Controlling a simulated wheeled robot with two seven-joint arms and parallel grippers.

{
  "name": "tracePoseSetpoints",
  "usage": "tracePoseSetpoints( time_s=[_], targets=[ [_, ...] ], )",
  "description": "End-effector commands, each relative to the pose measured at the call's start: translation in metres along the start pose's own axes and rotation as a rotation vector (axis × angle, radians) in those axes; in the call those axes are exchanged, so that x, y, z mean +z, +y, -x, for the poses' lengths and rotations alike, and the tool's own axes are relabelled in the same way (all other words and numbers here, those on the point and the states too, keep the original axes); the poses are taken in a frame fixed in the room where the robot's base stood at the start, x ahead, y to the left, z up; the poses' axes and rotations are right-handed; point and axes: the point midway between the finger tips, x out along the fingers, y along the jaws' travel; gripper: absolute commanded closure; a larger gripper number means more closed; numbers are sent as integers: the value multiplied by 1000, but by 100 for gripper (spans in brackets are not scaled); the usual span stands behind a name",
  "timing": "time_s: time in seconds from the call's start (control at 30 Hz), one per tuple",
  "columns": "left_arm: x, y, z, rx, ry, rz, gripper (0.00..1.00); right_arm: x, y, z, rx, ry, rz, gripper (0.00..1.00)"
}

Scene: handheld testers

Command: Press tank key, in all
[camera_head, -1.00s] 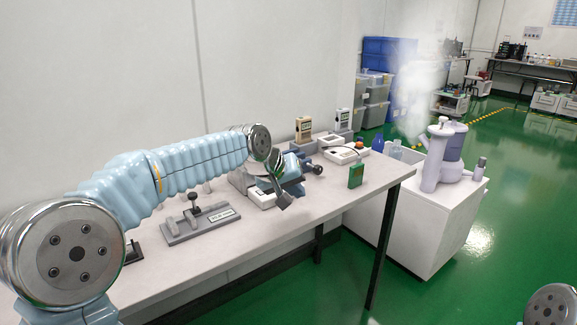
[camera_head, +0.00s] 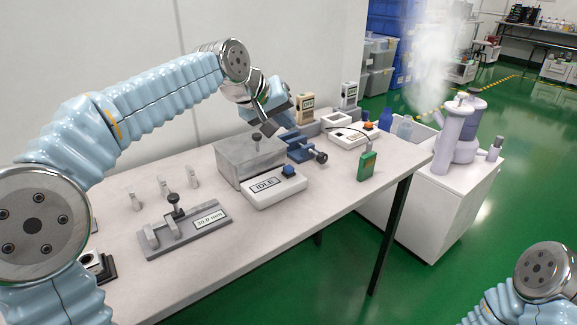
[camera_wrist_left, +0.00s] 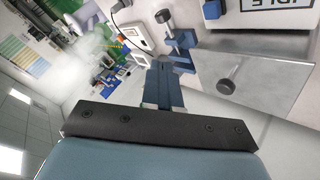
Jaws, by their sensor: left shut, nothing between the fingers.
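The grey metal tank (camera_head: 238,165) with a dark knob (camera_head: 257,137) on its lid stands mid-table. In front of it is a white box (camera_head: 268,192) reading IDLE, with a blue key (camera_head: 288,171) on top. My left gripper (camera_head: 270,129) is shut and empty, above and behind the tank's right end. The left wrist view shows the shut fingers (camera_wrist_left: 165,85), the tank lid (camera_wrist_left: 255,95) with its knob (camera_wrist_left: 228,86), and part of the white box (camera_wrist_left: 240,12). My right gripper is out of view; only part of my right arm shows at the lower right.
A blue clamp (camera_head: 304,150) stands right of the tank. A grey fixture (camera_head: 188,235) reading 30.0 mm is at the front left. A green handheld (camera_head: 366,165) stands near the right edge. A white tester (camera_head: 346,139) and small handhelds are behind.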

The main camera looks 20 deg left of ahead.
Motion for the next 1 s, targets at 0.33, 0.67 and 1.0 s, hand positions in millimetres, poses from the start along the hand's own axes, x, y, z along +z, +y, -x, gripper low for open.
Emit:
tracePoseSetpoints(
  time_s=[0.33, 0.67, 1.0],
  targets=[
    [27, -27, -37, 0, 0, 0, 100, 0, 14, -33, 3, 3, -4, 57],
    [41, -41, -56, 0, 0, 1, 100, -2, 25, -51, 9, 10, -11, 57],
    [42, -42, -57, 0, 0, 0, 100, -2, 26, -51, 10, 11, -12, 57]
  ],
)
